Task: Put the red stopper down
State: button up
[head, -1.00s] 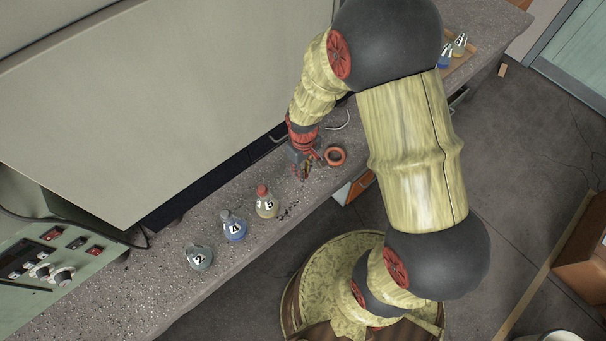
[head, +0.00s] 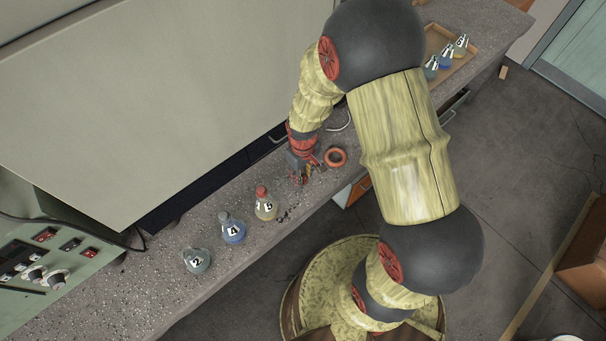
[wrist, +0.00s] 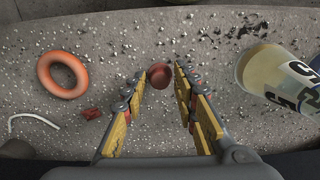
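In the wrist view a round dark red stopper (wrist: 160,76) sits between and just beyond the fingertips of my gripper (wrist: 159,82). The two yellow-padded fingers are apart, with a narrow gap seeming to show on each side of the stopper. The stopper appears to be at the bench surface; exact contact is hard to tell. In the head view my gripper (head: 302,178) is low over the bench, between an orange ring and a yellow flask, and the stopper is too small to make out there.
The yellow flask (head: 265,208), red-topped, stands close by and shows in the wrist view (wrist: 262,75). A blue flask (head: 232,230) and a clear flask (head: 197,260) stand further left. The orange ring (head: 335,157) and a small red piece (wrist: 92,114) lie nearby. A tray (head: 462,62) holds several flasks.

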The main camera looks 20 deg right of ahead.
jog(key=shift+o, duration=0.6)
notch_tip(320, 180, up, 28)
jog(key=s+m+t+p, duration=0.1)
jog(key=s+t+p, duration=0.1)
jog(key=p, duration=0.2)
jog(key=s+r+m+t, duration=0.2)
jog(key=s+r+t, duration=0.1)
jog(key=s+r, duration=0.9)
jog(key=shift+s+a+r+m+t, duration=0.15)
jog(key=shift+a+r+m+t, duration=0.15)
jog(key=shift+r, duration=0.55)
